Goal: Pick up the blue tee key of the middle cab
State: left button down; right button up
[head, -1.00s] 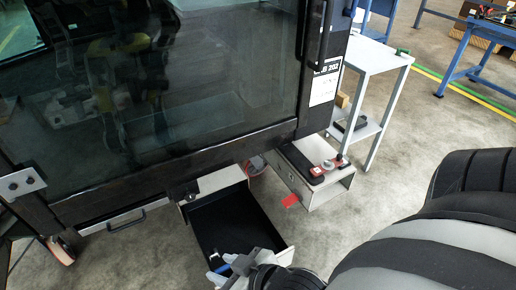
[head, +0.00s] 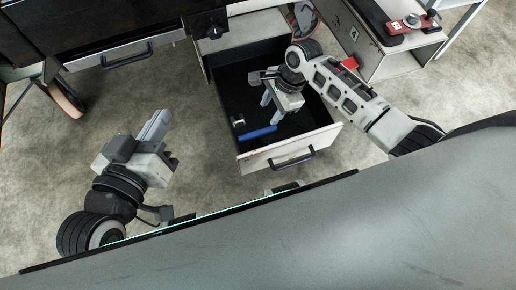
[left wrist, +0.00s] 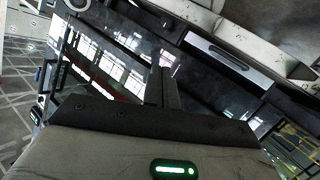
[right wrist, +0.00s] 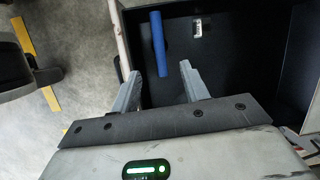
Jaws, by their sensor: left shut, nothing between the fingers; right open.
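The blue tee key (head: 258,133) lies in the open black-lined drawer (head: 225,95), near its front panel. Its blue bar also shows in the right wrist view (right wrist: 159,45), beyond the fingertips. A small pale metal piece (right wrist: 197,28) lies beside the bar; I cannot tell whether it joins the key. My right gripper (head: 273,110) is open and empty over the drawer, its fingers pointing toward the blue bar and apart from it. My left gripper (head: 155,124) is shut and empty, over the floor left of the drawer.
The drawer's pale front panel with a black handle (head: 292,161) faces me. A dark cab edge with a knob (head: 210,31) overhangs the drawer's back. A pale cabinet (head: 400,60) with a red and black tool on top stands right. A caster wheel (head: 63,98) is at left.

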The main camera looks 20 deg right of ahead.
aim_at(260, 131)
jog(key=shift+m+g, duration=0.3)
jog(key=shift+m, duration=0.2)
jog(key=b+x, duration=0.1)
jog(key=x, duration=0.2)
jog(key=b+x, duration=0.2)
jog(key=d+b+x, duration=0.1)
jog(key=b+x, duration=0.1)
jog(key=x, duration=0.1)
jog(key=shift+w+a+f, duration=0.15)
jog(key=shift+w+f, duration=0.15)
jog(key=shift+f, duration=0.2)
jog(key=shift+b+x, duration=0.7)
jog(key=shift+x, duration=0.2)
jog(key=shift+a+f+b, duration=0.25)
jog(key=shift+f+b, duration=0.2)
jog(key=shift+f, duration=0.15)
jog(key=b+x, duration=0.3)
jog(key=x, duration=0.1)
jog(key=shift+s+a+f+b, duration=0.1)
jog(key=shift+b, duration=0.2)
pick_arm(q)
notch_tip(260, 131, up, 11)
jog(key=w+m+t+h, duration=0.1)
jog(key=m+t+h, duration=0.5)
jog(key=m+h, duration=0.1)
jog(key=shift+w+d+m+h, duration=0.25)
jog(key=shift+m+h, duration=0.15)
jog(key=shift+h, duration=0.1)
pick_arm(e)
grip_shut()
